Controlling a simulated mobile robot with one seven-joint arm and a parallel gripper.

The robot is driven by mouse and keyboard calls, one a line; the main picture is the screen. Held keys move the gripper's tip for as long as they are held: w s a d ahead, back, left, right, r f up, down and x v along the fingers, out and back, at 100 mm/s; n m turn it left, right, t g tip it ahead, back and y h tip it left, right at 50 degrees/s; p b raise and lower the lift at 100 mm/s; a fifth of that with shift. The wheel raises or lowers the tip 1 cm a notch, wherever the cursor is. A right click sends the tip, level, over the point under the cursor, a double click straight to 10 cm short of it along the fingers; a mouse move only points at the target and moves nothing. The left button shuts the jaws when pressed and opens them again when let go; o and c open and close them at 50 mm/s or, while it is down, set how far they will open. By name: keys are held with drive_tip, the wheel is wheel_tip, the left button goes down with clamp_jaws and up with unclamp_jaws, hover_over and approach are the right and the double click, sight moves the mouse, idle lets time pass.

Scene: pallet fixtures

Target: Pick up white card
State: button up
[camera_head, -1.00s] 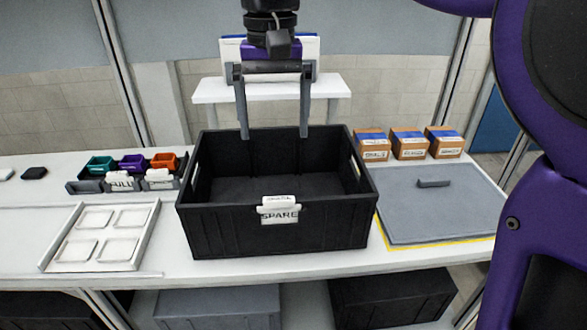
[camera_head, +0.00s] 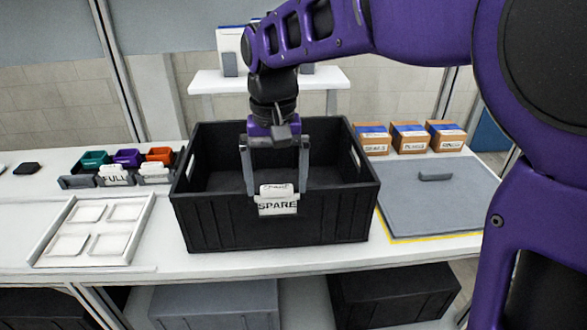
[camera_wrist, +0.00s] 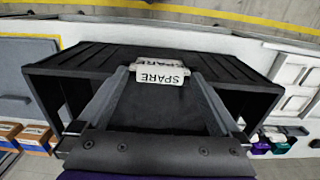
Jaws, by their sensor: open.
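A white card (camera_head: 278,204) reading "SPARE" hangs at the middle of the front wall of a black crate (camera_head: 210,218), its top part over the rim. It also shows in the wrist view (camera_wrist: 161,77), between my fingers. My gripper (camera_head: 277,191) is open and points down at the front rim of the crate, with one finger on each side of the card. The wrist view shows a gap between each finger and the card. Whether the fingertips touch the crate wall, I cannot tell.
A rack with small coloured bins (camera_head: 128,157) and other white cards, one reading "FULL" (camera_head: 115,178), stands left. A white tray (camera_head: 141,232) lies in front of it. Right are a grey panel (camera_head: 430,205) and boxes (camera_head: 408,137). A raised white shelf (camera_head: 210,82) is behind the crate.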

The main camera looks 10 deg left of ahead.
drive_tip(key=shift+f, duration=0.1)
drive_tip(key=shift+c, duration=0.2)
drive_tip(key=c, duration=1.2)
